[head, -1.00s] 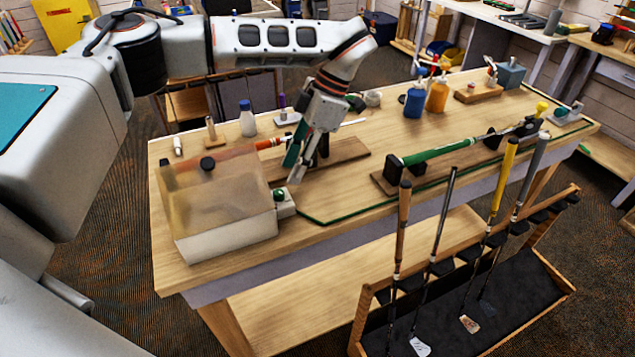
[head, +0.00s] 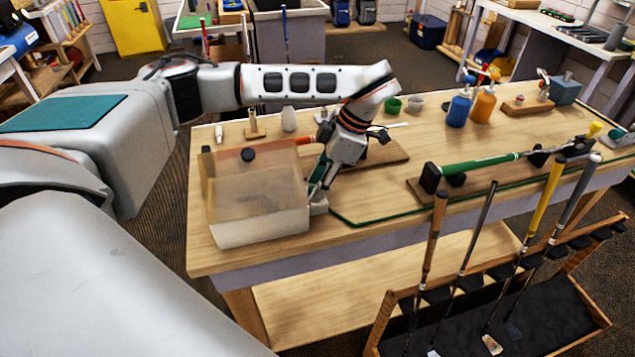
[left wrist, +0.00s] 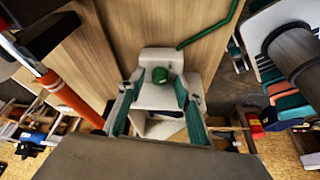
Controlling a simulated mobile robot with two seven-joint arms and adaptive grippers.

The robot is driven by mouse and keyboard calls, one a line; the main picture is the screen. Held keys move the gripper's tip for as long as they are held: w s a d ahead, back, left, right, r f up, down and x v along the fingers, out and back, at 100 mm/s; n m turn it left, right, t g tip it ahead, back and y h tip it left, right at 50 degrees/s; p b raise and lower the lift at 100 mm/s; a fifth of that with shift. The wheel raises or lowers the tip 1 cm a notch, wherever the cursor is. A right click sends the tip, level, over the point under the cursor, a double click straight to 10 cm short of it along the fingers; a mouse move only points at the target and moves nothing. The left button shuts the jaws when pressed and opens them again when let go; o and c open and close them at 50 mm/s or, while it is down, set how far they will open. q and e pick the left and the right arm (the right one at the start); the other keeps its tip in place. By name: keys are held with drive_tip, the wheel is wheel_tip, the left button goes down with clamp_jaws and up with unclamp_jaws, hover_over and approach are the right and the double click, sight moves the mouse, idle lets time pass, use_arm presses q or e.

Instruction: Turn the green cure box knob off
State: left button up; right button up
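The cure box (head: 260,228), with a clear amber lid and a white base, sits at the near left of the workbench. Its small white control block (head: 319,206) sticks out at the right end and also shows in the left wrist view (left wrist: 157,96). The green knob (left wrist: 160,75) is on that block; in the head view my gripper hides it. My left gripper (head: 318,192) points down at the block. In the left wrist view its two green-padded fingers (left wrist: 159,92) are apart, with the knob between or just beyond their tips. I cannot tell whether they touch it. My right gripper is not in view.
An orange shaft (left wrist: 72,98) passes close to my left gripper. A green-gripped club (head: 480,163) lies on a stand to the right. Blue (head: 458,110) and orange (head: 483,106) bottles stand behind. Upright clubs fill a rack (head: 590,335) in front of the bench.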

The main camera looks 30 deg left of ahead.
use_arm(q)
drive_tip(key=shift+f, duration=0.1)
clamp_jaws()
drive_tip(key=shift+a+n+g+h, duration=0.15)
drive_tip(key=shift+n+g+h, duration=0.25)
drive_tip(key=shift+n, duration=1.1)
unclamp_jaws()
drive_tip(key=shift+w, duration=0.1)
drive_tip(key=v, duration=1.2)
